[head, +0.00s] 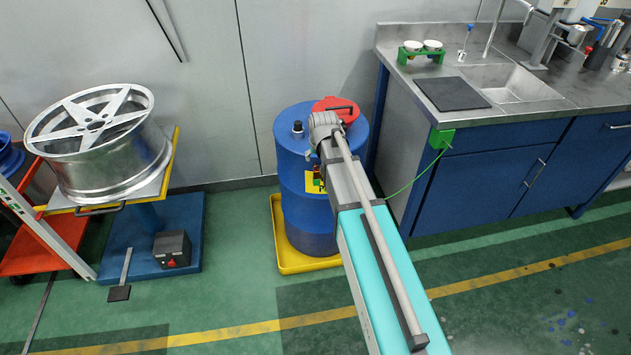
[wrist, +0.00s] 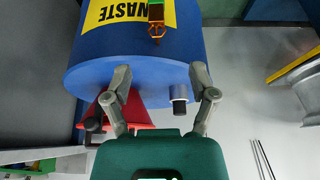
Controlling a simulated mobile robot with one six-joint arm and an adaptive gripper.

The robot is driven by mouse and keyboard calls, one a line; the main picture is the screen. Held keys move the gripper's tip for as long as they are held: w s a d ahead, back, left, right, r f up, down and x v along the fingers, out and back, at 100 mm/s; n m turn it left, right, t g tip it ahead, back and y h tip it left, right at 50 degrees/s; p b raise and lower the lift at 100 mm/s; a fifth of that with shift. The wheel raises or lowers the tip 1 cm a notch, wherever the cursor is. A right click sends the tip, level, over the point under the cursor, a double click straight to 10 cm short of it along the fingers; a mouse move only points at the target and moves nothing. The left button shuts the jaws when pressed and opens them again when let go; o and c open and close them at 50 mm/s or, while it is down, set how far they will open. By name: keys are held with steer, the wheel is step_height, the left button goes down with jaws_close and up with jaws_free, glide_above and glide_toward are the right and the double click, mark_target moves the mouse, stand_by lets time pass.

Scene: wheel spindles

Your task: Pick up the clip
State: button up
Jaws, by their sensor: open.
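The clip (wrist: 157,22), a small brass-coloured piece with green and red parts, shows at the top of the wrist view, in front of the yellow WASTE label on the blue drum (wrist: 135,50). My gripper (wrist: 160,72) is open and empty. Its two fingers are spread apart over the drum's edge in that view, and the clip lies beyond the tips, roughly in line with the gap. In the head view my arm reaches over the blue drum (head: 288,185) and partly hides it; I cannot make out the clip clearly there.
A red lid or funnel (head: 337,106) and a dark-capped bung (head: 297,127) stand on the drum top. The drum stands in a yellow tray (head: 293,263). A sink counter (head: 395,60) with a green box (head: 441,139) and green wire is right. A wheel rim (head: 95,140) stands left.

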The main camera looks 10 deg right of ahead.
mark_target(317, 171)
steer(key=b+x, duration=0.7)
steer(key=x, duration=0.1)
steer(key=shift+f, duration=0.1)
steer(key=shift+w+f+b, duration=0.15)
steer(key=shift+f+b, duration=0.05)
steer(key=shift+b, duration=0.3)
steer(key=shift+f, duration=0.1)
stand_by(0.4)
steer(key=b+x, duration=0.3)
steer(key=shift+w+d, duration=0.2)
steer(key=shift+d, duration=0.1)
steer(key=shift+b+x, duration=0.8)
steer(key=shift+x, duration=0.15)
jaws_close()
